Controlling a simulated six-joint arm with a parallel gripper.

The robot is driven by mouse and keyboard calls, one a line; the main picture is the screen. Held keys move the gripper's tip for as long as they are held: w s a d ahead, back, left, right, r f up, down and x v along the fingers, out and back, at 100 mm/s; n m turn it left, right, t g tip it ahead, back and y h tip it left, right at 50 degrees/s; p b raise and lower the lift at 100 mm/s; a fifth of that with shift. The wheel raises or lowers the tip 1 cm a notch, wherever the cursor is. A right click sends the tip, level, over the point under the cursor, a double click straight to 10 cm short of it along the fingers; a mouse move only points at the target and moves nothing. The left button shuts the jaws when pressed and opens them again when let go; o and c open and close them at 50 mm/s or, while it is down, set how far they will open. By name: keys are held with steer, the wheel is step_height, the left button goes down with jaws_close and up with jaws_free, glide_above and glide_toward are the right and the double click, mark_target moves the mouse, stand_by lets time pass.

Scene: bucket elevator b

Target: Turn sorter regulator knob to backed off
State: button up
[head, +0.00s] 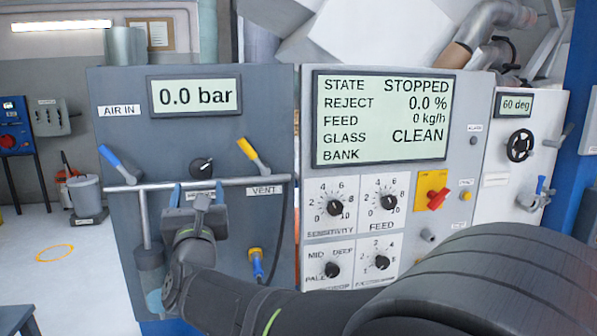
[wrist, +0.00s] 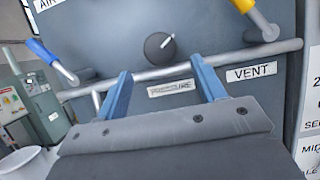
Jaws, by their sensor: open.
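The regulator knob (head: 201,168) is a small black round knob with a pale pointer mark, on the dark grey panel (head: 230,133) under the 0.0 bar display (head: 195,97). In the wrist view the knob (wrist: 158,48) sits just above the pipe, its white mark pointing up and right. A small label (wrist: 171,88) below it is too blurred to read surely. My gripper (head: 192,192) is in front of the panel, below the knob. In the wrist view its blue fingers (wrist: 164,82) are spread apart, with nothing between them, and the knob lies beyond their tips, not touched.
A horizontal pipe (wrist: 185,69) crosses the panel below the knob. A blue-handled valve (head: 118,164) stands at left, and a yellow-handled valve (head: 253,155) at right near the VENT label (head: 264,190). The sorter panel (head: 384,205) with several knobs is farther right.

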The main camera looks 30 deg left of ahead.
mark_target(200, 172)
steer(key=x, duration=0.6)
steer(key=c, duration=1)
steer(key=shift+o, duration=0.2)
